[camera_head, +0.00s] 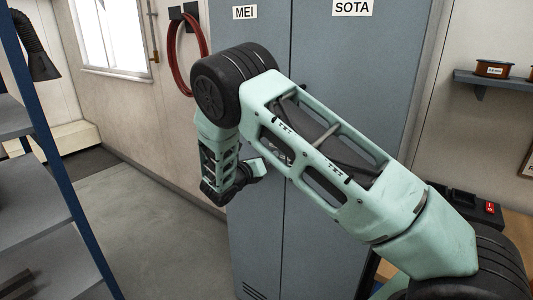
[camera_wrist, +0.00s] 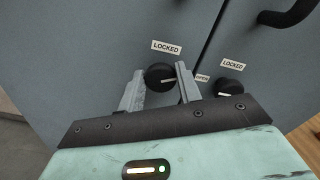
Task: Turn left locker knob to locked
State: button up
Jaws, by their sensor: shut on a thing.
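The left locker knob (camera_wrist: 157,77) is a round black knob on the grey left door, labelled MEI (camera_head: 244,12). A LOCKED label (camera_wrist: 166,47) is above it and an OPEN label (camera_wrist: 202,78) to its right. Its white pointer line points right, toward the OPEN label. My gripper (camera_wrist: 160,72) is shut on this knob, with one grey finger at each side. In the head view my gripper (camera_head: 250,171) is at the left door, and my arm hides the knob there.
The right door, labelled SOTA (camera_head: 352,8), has its own black knob (camera_wrist: 230,89) close to my right finger, with another LOCKED label. A black handle (camera_wrist: 288,14) sticks out above it. A blue-framed shelf (camera_head: 45,150) stands at the left; the floor between is clear.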

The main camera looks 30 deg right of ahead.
jog(key=n+p, duration=0.7)
jog(key=n, duration=0.5)
jog(key=shift+w+f+n, duration=0.1)
jog(key=shift+w+n, duration=0.05)
jog(key=shift+n, duration=0.25)
dwell(0.3)
jog(key=o, duration=1)
jog(key=shift+c, duration=0.2)
jog(key=b+v, duration=0.5)
jog(key=v, duration=1.2)
jog(key=shift+a+b, duration=0.25)
jog(key=shift+b, duration=0.15)
